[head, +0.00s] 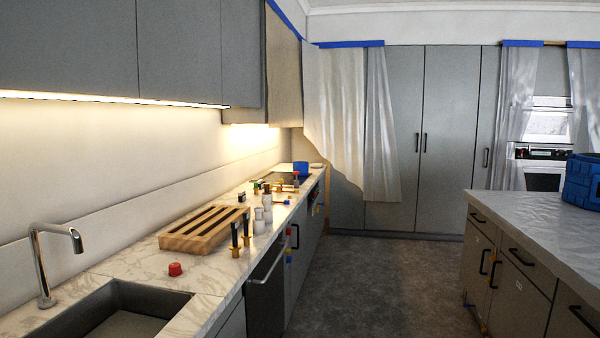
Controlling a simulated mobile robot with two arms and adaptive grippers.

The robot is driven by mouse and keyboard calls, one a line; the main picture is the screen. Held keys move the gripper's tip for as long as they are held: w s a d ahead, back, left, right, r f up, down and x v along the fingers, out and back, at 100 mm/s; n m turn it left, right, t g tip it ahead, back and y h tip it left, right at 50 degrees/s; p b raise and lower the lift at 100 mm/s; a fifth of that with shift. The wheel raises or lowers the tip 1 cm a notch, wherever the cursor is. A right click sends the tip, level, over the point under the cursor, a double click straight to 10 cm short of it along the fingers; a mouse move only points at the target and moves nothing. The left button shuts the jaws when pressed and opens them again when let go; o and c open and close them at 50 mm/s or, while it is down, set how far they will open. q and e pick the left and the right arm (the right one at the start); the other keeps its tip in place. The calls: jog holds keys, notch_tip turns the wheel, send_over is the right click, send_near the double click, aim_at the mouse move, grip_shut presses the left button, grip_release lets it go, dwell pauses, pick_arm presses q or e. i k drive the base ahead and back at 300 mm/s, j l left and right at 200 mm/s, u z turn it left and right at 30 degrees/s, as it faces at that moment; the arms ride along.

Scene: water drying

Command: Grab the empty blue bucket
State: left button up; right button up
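A blue container (582,181) with a ribbed, crate-like side stands on the island worktop at the right edge of the head view. The frame cuts it off, and its inside is hidden. A smaller plain blue object (300,168) stands at the far end of the left counter; it is too small to tell whether it is a bucket or whether it is empty. Neither of my grippers is in view.
The left counter (128,262) holds a sink (115,315), tap (42,262), red object (175,269), slatted wooden board (205,228) and several small items. The island (540,222) bounds the right. Dark floor (375,285) between them is clear. Plastic sheeting (345,120) hangs at the back.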

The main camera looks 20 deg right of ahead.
aim_at(302, 166)
jog(key=i+l+z, duration=0.5)
jog(key=i, duration=0.15)
jog(key=i+l+z, duration=0.35)
jog(key=i, duration=0.6)
jog(key=i+z, duration=0.35)
jog(key=i, duration=1.6)
jog(key=i+l, duration=0.1)
jog(key=i, duration=0.85)
jog(key=i+l+u, duration=0.1)
jog(key=i, duration=0.9)
jog(key=i+l, duration=0.1)
jog(key=i, duration=0.85)
